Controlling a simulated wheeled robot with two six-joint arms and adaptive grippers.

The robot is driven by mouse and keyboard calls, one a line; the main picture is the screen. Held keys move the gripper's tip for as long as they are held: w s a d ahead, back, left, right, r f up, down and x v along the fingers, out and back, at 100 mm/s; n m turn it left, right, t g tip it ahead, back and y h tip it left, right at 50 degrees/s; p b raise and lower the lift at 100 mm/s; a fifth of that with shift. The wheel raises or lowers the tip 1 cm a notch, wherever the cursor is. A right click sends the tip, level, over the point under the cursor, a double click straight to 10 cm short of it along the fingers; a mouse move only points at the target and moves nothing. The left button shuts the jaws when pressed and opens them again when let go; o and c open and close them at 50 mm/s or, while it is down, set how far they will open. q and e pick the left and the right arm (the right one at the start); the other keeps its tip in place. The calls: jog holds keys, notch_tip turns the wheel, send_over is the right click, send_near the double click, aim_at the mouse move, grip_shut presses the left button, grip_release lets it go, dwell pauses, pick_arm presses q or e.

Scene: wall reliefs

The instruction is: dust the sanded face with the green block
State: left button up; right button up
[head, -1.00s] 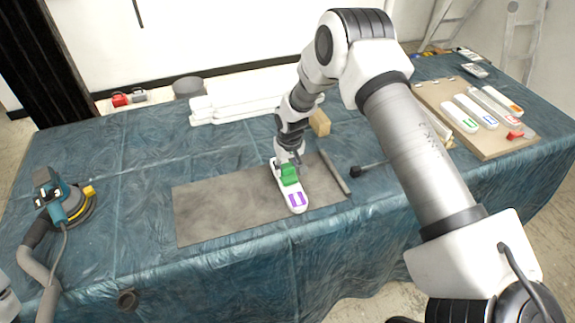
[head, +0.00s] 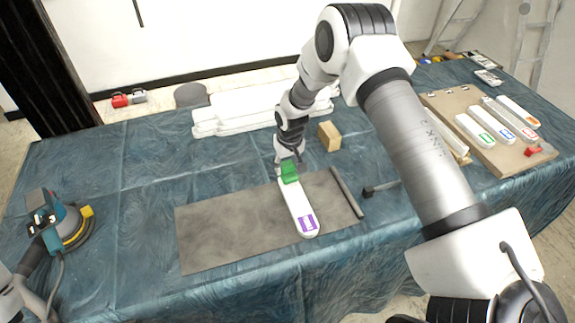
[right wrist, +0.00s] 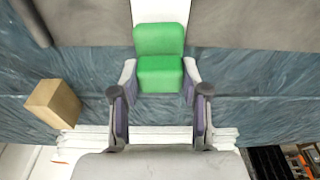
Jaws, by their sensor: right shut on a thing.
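The green block (head: 289,172) is held in my right gripper (head: 289,160), which is shut on it. It is at the far end of a white bar (head: 296,202) with a purple mark on its near end. The bar lies lengthwise on a grey mat (head: 225,230). In the right wrist view the green block (right wrist: 159,72) sits between the fingers of my right gripper (right wrist: 160,88), and the white bar (right wrist: 160,12) runs on beyond it. I cannot tell whether the block touches the bar.
A sander (head: 62,228) stands at the left. A wooden block (head: 329,136) and white slabs (head: 225,118) lie behind the mat. A dark rod (head: 347,192) lies by its right edge. Marked bars lie on a board (head: 455,105) at the right.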

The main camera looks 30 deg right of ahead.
jog(key=r, duration=0.2)
jog(key=r+p, duration=0.1)
jog(key=r, duration=0.1)
jog(key=shift+s+a+p, duration=0.1)
jog(key=shift+s+p, duration=0.2)
jog(key=shift+s, duration=0.1)
jog(key=shift+w+r+p, duration=0.3)
jog(key=shift+r+p, duration=0.5)
jog(key=shift+r, duration=0.15)
jog(key=shift+s+r+p, duration=0.15)
jog(key=shift+r+p, duration=0.25)
jog(key=shift+r, duration=0.3)
jog(key=shift+f, duration=0.15)
